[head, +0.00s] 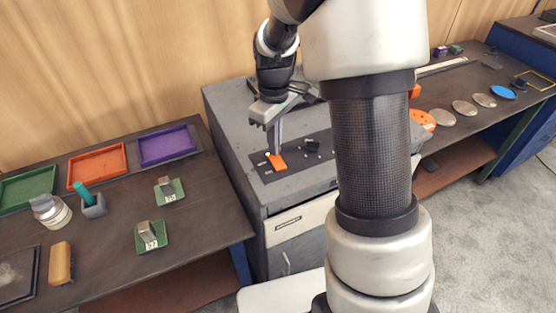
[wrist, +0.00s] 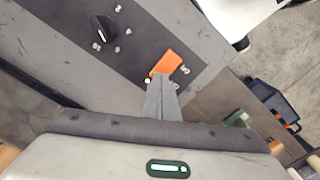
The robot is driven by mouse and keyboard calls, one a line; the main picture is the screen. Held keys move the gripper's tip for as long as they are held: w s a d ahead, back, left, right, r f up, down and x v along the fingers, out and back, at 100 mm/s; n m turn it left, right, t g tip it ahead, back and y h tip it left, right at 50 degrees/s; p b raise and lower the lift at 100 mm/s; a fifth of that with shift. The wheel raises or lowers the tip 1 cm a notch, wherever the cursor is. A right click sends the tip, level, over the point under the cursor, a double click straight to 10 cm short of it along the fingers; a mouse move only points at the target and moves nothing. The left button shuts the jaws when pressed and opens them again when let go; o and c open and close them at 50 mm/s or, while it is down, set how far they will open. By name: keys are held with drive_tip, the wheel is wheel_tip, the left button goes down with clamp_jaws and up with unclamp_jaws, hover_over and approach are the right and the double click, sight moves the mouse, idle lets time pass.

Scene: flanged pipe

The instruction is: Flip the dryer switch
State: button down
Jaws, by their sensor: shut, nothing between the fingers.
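The dryer switch is an orange rocker (head: 277,162) on the dark panel (head: 262,176) on top of the grey dryer cabinet (head: 226,112). The orange switch also shows in the wrist view (wrist: 168,64). My gripper (head: 271,152) points down at the switch with its fingers shut and empty. In the wrist view the closed fingertips (wrist: 161,78) reach the near edge of the switch and hide a little of it. I cannot tell whether they touch it. Small pale marks lie around the switch on the panel.
A black knob (wrist: 103,28) sits on the same panel, away from the fingers. The left table holds orange (head: 97,166), purple (head: 167,146) and green (head: 28,188) trays and green-based blocks. The right bench holds several discs. My own arm covers part of the cabinet.

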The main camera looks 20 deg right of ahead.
drive_tip(key=shift+f+b, duration=0.55)
drive_tip(key=shift+f, duration=0.2)
drive_tip(key=shift+r, duration=0.1)
idle(0.3)
drive_tip(key=shift+r+p, duration=2.5)
drive_tip(key=shift+r, duration=0.9)
drive_tip(key=s+r+m+t, duration=0.25)
drive_tip(key=s+r, duration=0.55)
drive_tip(key=r, duration=0.4)
drive_tip(key=s+r+m+t, duration=0.3)
drive_tip(key=s+r+m, duration=0.1)
drive_tip(key=s, duration=0.9)
drive_tip(key=shift+r+m, duration=0.2)
drive_tip(key=shift+m, duration=0.65)
